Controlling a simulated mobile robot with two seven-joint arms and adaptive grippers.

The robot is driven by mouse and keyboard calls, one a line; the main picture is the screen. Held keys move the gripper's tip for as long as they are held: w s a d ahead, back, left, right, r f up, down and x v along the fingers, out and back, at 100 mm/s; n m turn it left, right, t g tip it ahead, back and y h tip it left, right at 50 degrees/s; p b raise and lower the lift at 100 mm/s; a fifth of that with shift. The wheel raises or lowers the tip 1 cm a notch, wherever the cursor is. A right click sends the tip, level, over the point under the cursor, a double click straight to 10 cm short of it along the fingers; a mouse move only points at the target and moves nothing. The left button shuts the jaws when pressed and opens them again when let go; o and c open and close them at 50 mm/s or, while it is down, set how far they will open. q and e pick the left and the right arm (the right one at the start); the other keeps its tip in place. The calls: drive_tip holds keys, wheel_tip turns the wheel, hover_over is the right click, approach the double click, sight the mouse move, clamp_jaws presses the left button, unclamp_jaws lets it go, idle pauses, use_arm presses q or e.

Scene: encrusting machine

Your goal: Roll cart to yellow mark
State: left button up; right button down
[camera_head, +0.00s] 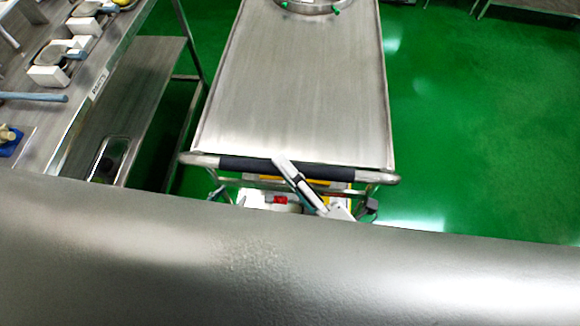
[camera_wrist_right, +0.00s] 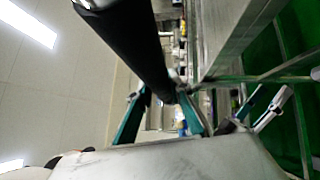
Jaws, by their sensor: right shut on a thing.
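The steel cart (camera_head: 300,90) stands ahead with its flat top facing me. Its black-sleeved push handle (camera_head: 240,164) runs across the near end. My right gripper (camera_head: 281,163) is on the handle near its middle, with a pale finger lying across the sleeve. In the right wrist view, the teal fingers of my right gripper (camera_wrist_right: 162,98) sit on both sides of the black handle (camera_wrist_right: 130,40). My left gripper (camera_wrist_right: 275,92) shows at the right of that view, off the handle, its two fingers apart. No yellow floor mark can be made out clearly.
A steel workbench (camera_head: 75,100) with small items stands left of the cart, with a lower shelf (camera_head: 140,80). A round metal vessel (camera_head: 310,5) is at the cart's far end. Green floor (camera_head: 480,130) is open to the right. A grey surface fills the foreground.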

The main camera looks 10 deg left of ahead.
drive_tip(key=shift+s, duration=0.2)
idle(0.3)
drive_tip(key=c, duration=1.8)
unclamp_jaws()
drive_tip(key=shift+c, duration=0.2)
drive_tip(key=v, duration=1.2)
